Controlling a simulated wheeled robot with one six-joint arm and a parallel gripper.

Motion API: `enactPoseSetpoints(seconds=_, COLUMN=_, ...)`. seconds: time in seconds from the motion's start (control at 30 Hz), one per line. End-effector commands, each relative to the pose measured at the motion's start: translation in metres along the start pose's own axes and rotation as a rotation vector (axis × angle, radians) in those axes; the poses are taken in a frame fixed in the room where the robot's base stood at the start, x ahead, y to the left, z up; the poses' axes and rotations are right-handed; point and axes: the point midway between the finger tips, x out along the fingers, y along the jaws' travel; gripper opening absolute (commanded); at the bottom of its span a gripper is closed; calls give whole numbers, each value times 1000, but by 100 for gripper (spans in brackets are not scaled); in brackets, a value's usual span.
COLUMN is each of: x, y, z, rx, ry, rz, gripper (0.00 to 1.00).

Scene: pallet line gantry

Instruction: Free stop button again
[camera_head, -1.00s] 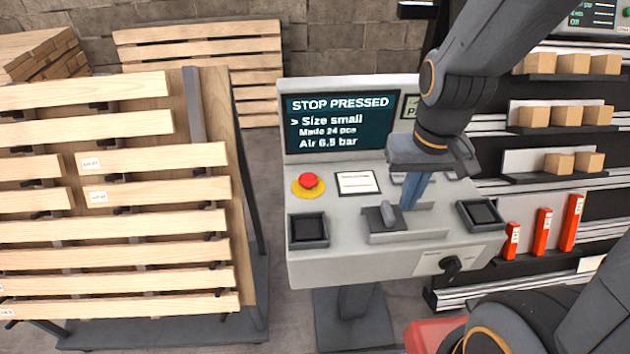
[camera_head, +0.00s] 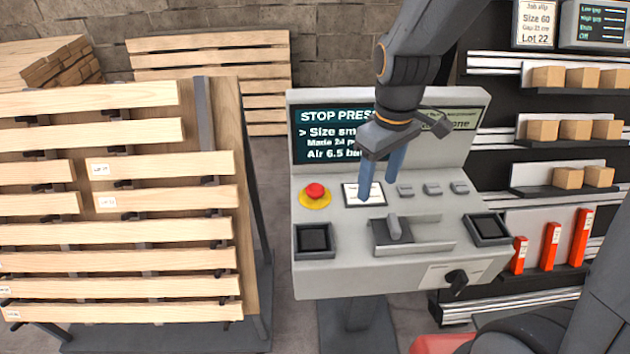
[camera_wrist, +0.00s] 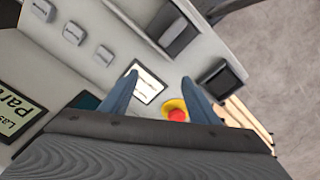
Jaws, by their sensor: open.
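The red stop button (camera_head: 315,190) with its yellow collar (camera_head: 316,202) is on the left of the grey console's sloped top. The console screen (camera_head: 318,143) reads "STOP PRESSED" and is partly hidden by my arm. My gripper (camera_head: 378,190) is open and empty, with its blue fingers over the white label card (camera_head: 352,196), to the right of the button. In the wrist view the red button (camera_wrist: 176,115) shows close to one finger, and the card (camera_wrist: 148,88) lies between the fingers. No contact with the button is visible.
A grey lever (camera_head: 394,228) stands in the middle of the console, with black square pads (camera_head: 314,238) at the sides and several small grey keys behind. A black knob (camera_head: 457,281) is on the front. A slatted wooden rack (camera_head: 120,235) stands left, and shelves with boxes (camera_head: 575,130) right.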

Motion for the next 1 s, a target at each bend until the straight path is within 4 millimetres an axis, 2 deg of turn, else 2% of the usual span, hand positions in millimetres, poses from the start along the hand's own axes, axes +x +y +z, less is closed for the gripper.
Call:
enactPoseSetpoints(seconds=0.03, x=-1, y=-7, z=-25, rx=-148, ry=-6, rz=-7, gripper=55)
enactPoseSetpoints(seconds=0.2, x=-4, y=-34, z=-90, rx=-617, ry=-24, rz=-30, gripper=55)
enactPoseSetpoints(seconds=0.3, x=-5, y=-47, z=-115, rx=-809, ry=-31, rz=-41, gripper=55)
enactPoseSetpoints(seconds=0.4, x=-5, y=-56, z=-130, rx=-926, ry=-33, rz=-48, gripper=55)
enactPoseSetpoints(seconds=0.57, x=0, y=-61, z=-135, rx=-986, ry=-37, rz=-54, gripper=55)
enactPoseSetpoints(seconds=1.0, x=60, y=-62, z=-131, rx=-982, ry=-37, rz=-54, gripper=55)
